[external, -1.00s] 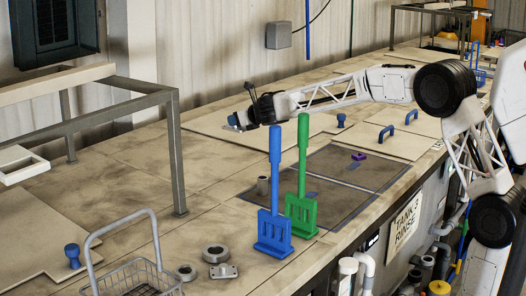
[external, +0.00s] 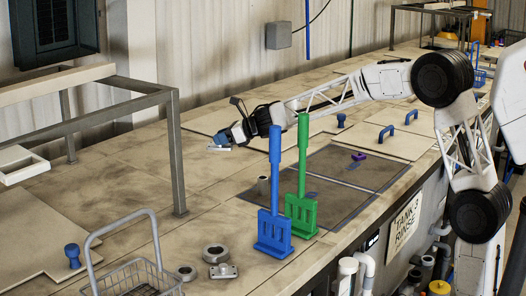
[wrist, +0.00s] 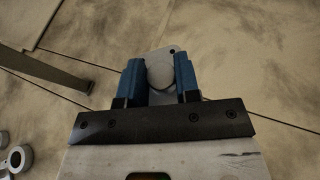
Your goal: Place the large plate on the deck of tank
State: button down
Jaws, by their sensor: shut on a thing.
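My gripper (external: 222,139) is shut on a grey metal plate (external: 219,148) with a round boss; I take this to be the large plate. In the wrist view the blue fingers (wrist: 160,82) sit on both sides of the boss, and the plate (wrist: 174,49) shows a small hole beyond them. The plate is low over the bare beige deck (external: 120,160), left of the tank's dark opening (external: 335,200). I cannot tell whether it touches the deck. The sign (external: 405,222) below the opening reads "TANK" and "RINSE".
Blue (external: 274,200) and green (external: 302,180) paddles stand upright by the opening. Metal rings (external: 215,253), a smaller plate (external: 223,271) and a wire basket (external: 135,277) are at the front. A grey frame (external: 176,150) rises at left.

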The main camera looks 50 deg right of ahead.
jog(key=s+a+f+n+g+y, duration=0.3)
jog(key=s+a+n+g+y, duration=0.25)
jog(key=a, duration=0.45)
jog(key=n+g+y, duration=0.2)
jog(key=n+g, duration=0.3)
jog(key=n, duration=0.1)
send_over(227, 219)
jog(key=shift+s+a+f, duration=0.1)
jog(key=shift+f, duration=0.25)
jog(key=shift+f, duration=0.1)
jog(key=shift+f, duration=3.05)
jog(key=shift+f, duration=0.15)
jog(key=shift+f, duration=1.7)
jog(key=shift+f, duration=0.15)
jog(key=c, duration=0.8)
grip_release()
